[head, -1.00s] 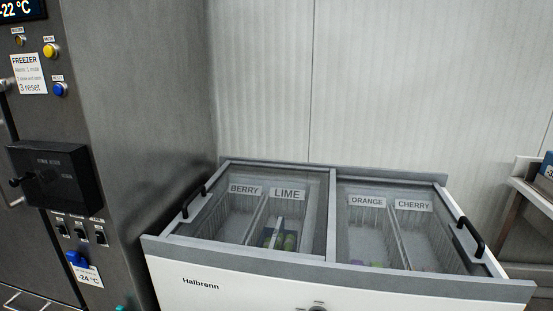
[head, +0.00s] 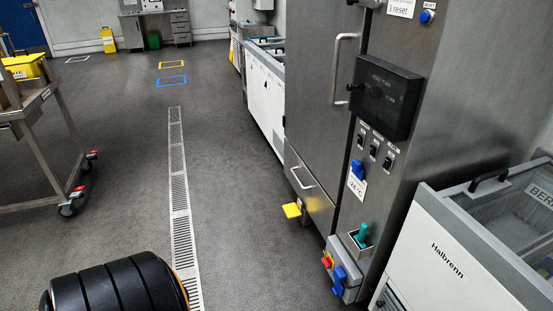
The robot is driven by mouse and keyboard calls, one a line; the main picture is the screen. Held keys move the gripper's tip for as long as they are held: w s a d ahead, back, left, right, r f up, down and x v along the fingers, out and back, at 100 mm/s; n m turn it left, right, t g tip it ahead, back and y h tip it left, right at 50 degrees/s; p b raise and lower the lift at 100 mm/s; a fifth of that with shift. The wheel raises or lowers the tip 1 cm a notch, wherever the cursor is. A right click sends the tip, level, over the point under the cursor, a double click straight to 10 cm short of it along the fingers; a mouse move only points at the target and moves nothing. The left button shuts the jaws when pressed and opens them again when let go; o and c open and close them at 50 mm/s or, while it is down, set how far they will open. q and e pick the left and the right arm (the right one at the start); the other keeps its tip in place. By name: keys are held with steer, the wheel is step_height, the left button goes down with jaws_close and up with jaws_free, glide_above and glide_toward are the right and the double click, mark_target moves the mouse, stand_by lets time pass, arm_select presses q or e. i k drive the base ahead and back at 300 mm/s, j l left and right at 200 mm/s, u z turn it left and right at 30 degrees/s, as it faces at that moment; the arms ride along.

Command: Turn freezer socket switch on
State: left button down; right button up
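A grey box (head: 347,281) with a blue socket or plug cover (head: 339,279) and a red-and-yellow knob (head: 327,261) sits low on the steel cabinet's front corner. Whether this knob is the freezer socket switch, and its on or off position, I cannot tell. Several small black rocker switches (head: 374,151) are on the cabinet front below a black box (head: 385,97). The white Halbrenn chest freezer (head: 450,262) stands at the right, partly cut off. Neither of my grippers shows; a black ribbed part, apparently of my arm, is at the bottom left.
The steel cabinet (head: 313,75) has a handle and a yellow pedal (head: 292,210) jutting out near the floor. A wheeled metal cart (head: 45,150) stands at the left. The floor between them is clear, with a long drain grate (head: 179,190). More chest freezers (head: 264,95) stand farther back.

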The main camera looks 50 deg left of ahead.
mark_target(327, 261)
steer(key=u, duration=1.1)
steer(key=i+j+z, duration=0.3)
steer(key=i+j, duration=0.15)
steer(key=i, duration=0.15)
